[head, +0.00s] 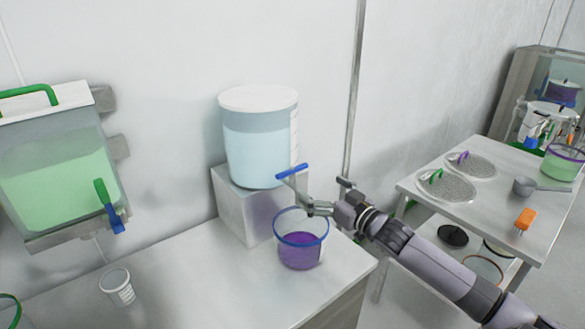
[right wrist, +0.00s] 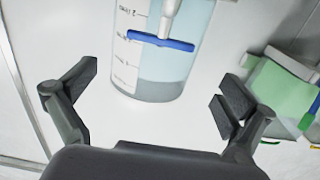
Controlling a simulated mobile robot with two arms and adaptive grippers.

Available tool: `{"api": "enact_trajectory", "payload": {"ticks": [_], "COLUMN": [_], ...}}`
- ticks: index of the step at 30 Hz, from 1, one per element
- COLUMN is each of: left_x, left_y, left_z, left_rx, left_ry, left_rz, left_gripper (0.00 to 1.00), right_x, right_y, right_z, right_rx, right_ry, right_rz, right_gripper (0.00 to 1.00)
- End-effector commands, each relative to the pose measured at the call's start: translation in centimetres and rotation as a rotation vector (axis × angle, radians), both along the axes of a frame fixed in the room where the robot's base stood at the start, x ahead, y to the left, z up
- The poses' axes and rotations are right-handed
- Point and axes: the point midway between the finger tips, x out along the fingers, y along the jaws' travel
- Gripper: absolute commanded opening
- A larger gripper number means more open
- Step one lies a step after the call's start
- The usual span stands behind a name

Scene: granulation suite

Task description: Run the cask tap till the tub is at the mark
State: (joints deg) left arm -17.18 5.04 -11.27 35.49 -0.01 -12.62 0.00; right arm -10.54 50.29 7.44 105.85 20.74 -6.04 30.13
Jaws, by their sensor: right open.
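The cask (head: 258,145), a clear drum with a white lid and pale blue liquid, stands on a grey block. Its tap has a blue bar handle (head: 292,171), which also shows crosswise in the right wrist view (right wrist: 162,42). The clear tub (head: 301,250) with a blue rim stands on the bench below the tap and holds purple liquid in its lower part. A mark on it is too small to make out. My right gripper (head: 322,197) is open and empty near the tap; in the wrist view the handle lies beyond its spread fingers (right wrist: 156,90). My left gripper is out of view.
A wall tank (head: 55,180) of green liquid with a green and blue tap hangs at left.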

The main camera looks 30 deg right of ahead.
Motion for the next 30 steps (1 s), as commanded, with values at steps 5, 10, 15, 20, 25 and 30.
{"api": "enact_trajectory", "payload": {"ticks": [5, 10, 15, 20, 25, 30], "left_x": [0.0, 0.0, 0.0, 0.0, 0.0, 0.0], "left_y": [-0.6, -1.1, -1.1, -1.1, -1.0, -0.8], "left_z": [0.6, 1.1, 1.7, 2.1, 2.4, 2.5], "left_rx": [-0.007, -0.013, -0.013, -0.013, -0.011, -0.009], "left_ry": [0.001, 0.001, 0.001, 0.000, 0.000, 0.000], "left_rz": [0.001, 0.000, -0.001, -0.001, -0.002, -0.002], "left_gripper": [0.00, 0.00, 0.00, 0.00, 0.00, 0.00], "right_x": [2.6, 4.9, 7.4, 9.5, 11.1, 11.8], "right_y": [0.2, 0.3, 0.5, 0.8, 0.8, 1.0], "right_z": [0.3, 0.3, 0.3, 0.2, 0.1, 0.0], "right_rx": [0.001, 0.001, 0.001, 0.000, 0.000, 0.000], "right_ry": [-0.003, -0.003, -0.002, -0.002, 0.000, 0.000], "right_rz": [-0.001, -0.002, -0.002, 0.000, -0.001, 0.000], "right_gripper": [1.00, 1.00, 1.00, 1.00, 1.00, 1.00]}}
